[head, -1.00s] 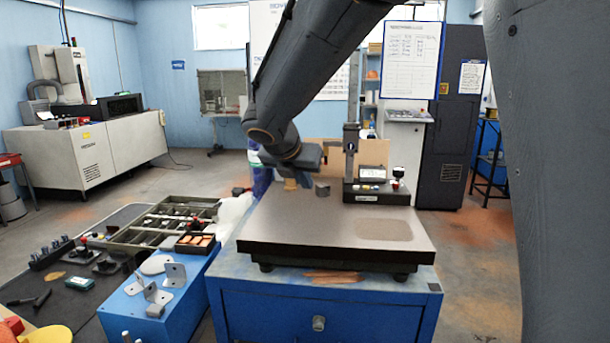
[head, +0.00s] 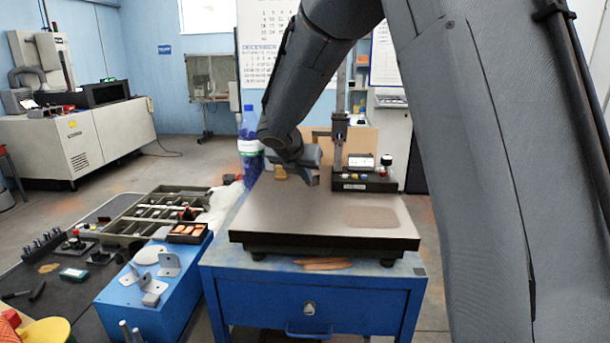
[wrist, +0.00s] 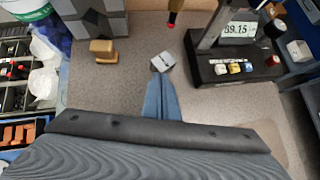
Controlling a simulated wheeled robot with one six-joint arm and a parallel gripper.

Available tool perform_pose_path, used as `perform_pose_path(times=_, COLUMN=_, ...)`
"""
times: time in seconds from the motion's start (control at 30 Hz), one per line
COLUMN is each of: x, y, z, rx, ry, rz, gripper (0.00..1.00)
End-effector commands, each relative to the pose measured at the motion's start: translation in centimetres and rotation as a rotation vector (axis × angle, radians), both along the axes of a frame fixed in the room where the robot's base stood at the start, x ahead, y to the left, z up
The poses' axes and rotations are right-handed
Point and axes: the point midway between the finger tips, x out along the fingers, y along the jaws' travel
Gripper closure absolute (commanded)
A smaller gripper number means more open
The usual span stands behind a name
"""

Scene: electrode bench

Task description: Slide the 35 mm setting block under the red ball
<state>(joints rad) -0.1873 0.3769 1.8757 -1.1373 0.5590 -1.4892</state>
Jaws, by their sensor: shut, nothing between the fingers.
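The setting block, a small pale grey block (wrist: 162,60) with a dark mark too small to read, lies on the granite plate (wrist: 215,100) in the wrist view. My gripper (wrist: 160,82) is shut and empty, its fingertips just short of the block's near side; I cannot tell whether they touch. The red ball (wrist: 171,23) is the tip of a yellow-and-dark stylus at the top of the wrist view, beyond the block and apart from it in the picture. In the head view my wrist hangs over the plate, and the fingertips and ball cannot be made out clearly.
The height gauge (wrist: 235,67) with its lit display stands right of the block. A tan stepped block (wrist: 102,49) and grey blocks (wrist: 91,22) stand to the left. In the head view the plate's front (head: 290,215) is clear. A blue bottle (head: 248,145) stands behind.

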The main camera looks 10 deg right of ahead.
Motion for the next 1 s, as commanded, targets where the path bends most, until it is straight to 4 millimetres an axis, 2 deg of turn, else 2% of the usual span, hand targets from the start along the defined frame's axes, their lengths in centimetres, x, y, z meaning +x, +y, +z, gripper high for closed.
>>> perform_pose_path(times=0.13, x=0.4, y=-0.3, z=0.1, rx=0.0, ry=0.0, rz=-0.001, gripper=1.0)
perform_pose_path(times=0.33, x=2.1, y=-1.4, z=0.1, rx=-0.001, ry=0.0, rz=-0.002, gripper=1.0)
perform_pose_path(times=0.63, x=2.2, y=-1.4, z=0.0, rx=0.0, ry=0.0, rz=0.0, gripper=1.0)
perform_pose_path(times=0.83, x=1.6, y=-0.8, z=0.1, rx=0.001, ry=0.0, rz=-0.001, gripper=1.0)
perform_pose_path(times=1.0, x=-0.2, y=0.5, z=0.0, rx=-0.001, ry=0.0, rz=-0.001, gripper=1.0)
